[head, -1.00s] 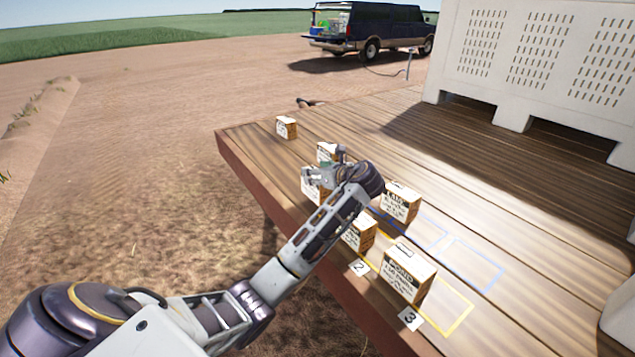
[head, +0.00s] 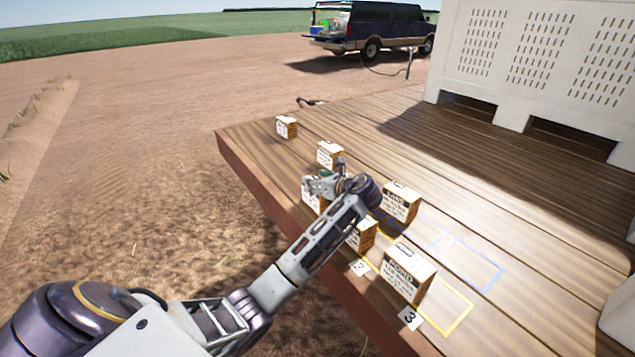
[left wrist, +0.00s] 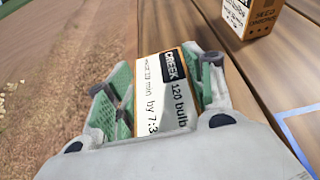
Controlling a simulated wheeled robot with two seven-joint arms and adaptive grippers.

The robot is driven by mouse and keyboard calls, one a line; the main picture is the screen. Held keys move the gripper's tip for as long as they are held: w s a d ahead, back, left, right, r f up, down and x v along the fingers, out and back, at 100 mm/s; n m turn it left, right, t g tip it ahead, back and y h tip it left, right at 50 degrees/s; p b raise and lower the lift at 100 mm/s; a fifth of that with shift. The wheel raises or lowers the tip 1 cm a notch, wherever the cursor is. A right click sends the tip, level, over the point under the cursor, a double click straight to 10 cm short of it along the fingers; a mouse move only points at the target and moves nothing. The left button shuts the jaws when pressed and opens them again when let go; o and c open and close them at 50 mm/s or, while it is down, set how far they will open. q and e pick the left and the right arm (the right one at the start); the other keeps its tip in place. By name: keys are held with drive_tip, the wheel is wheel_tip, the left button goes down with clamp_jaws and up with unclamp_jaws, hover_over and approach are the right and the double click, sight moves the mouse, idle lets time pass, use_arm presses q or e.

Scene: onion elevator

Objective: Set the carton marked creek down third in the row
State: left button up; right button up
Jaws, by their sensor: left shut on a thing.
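The carton marked CREEK (left wrist: 160,85) is between the green-padded fingers of my left gripper (left wrist: 158,92) in the left wrist view. In the head view my left gripper (head: 318,184) is shut on this carton (head: 311,200) near the platform's front edge, and my arm hides part of it. A yellow outline (head: 458,318) lies by the tag 3 (head: 410,318). A carton with a dark label band (head: 405,275) stands beside or partly over that outline; I cannot tell which. My right gripper is not in view.
Another carton (head: 362,235) stands by the tag 2 (head: 360,267), partly behind my arm. One carton (head: 400,203) stands farther back, near blue outlines (head: 483,265). Two more (head: 330,155) (head: 287,127) stand toward the far left corner. A slotted white bin (head: 530,60) stands behind.

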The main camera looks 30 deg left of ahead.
use_arm(q)
drive_tip(key=o, duration=1.4)
drive_tip(key=shift+c, duration=0.2)
drive_tip(key=v, duration=1.2)
drive_tip(key=shift+b, duration=0.4)
drive_tip(key=shift+s, duration=0.1)
